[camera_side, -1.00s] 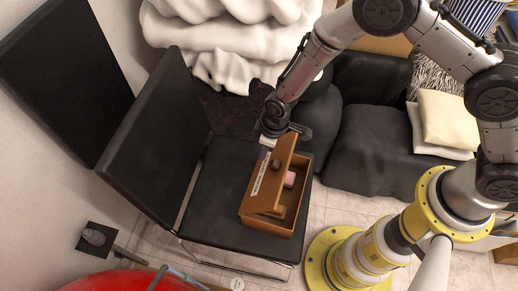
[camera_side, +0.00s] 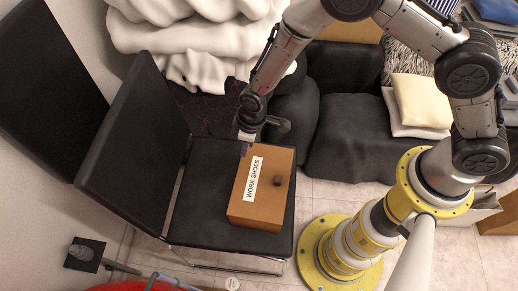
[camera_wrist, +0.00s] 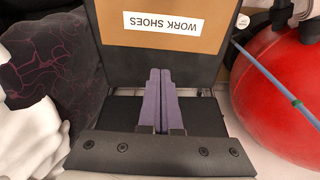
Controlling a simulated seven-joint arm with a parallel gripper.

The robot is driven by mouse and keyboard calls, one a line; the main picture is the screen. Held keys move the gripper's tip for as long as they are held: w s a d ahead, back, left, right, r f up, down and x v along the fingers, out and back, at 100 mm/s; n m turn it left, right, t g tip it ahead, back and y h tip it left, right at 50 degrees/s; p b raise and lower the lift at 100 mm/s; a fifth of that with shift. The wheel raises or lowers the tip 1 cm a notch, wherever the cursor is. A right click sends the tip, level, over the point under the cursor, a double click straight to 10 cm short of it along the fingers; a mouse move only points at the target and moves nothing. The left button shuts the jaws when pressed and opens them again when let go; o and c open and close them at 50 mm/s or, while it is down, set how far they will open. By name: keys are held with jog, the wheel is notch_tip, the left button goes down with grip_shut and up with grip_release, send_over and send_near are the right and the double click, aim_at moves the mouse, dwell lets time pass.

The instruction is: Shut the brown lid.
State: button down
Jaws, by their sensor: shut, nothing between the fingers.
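The brown lid (camera_side: 270,185) lies flat over the brown box (camera_side: 255,222) on the black chair seat. My gripper (camera_side: 243,149) is at the lid's far left corner in the side view. In the wrist view its two purple fingers (camera_wrist: 161,75) are together with nothing between them, pointing towards the lid. I cannot tell whether they touch it.
The black chair seat (camera_side: 200,205) has bare room left of the box, and its backrest (camera_side: 135,145) rises beyond that. Black cushioned seating (camera_side: 345,150) is at right. A red ball (camera_wrist: 275,95) is at right in the wrist view.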

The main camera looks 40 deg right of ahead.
jog(key=s+d+g, duration=0.1)
jog(key=s+d, duration=0.6)
jog(key=s, duration=0.3)
jog(key=s+d+r+m+t, duration=0.1)
jog(key=s+d+r, duration=0.3)
jog(key=r, duration=0.7)
jog(key=s+d+r+m+t, duration=0.2)
jog(key=s+d+r+m, duration=0.2)
jog(key=d+r, duration=0.3)
jog(key=s+d+r+m+t+h, duration=0.1)
jog(key=s+d+r+m+t, duration=0.1)
jog(key=r, duration=1.4)
jog(key=s+d+m, duration=0.1)
jog(key=s+d, duration=0.1)
jog(key=d, duration=0.1)
jog(key=shift+s+d, duration=0.2)
jog(key=shift+s, duration=0.2)
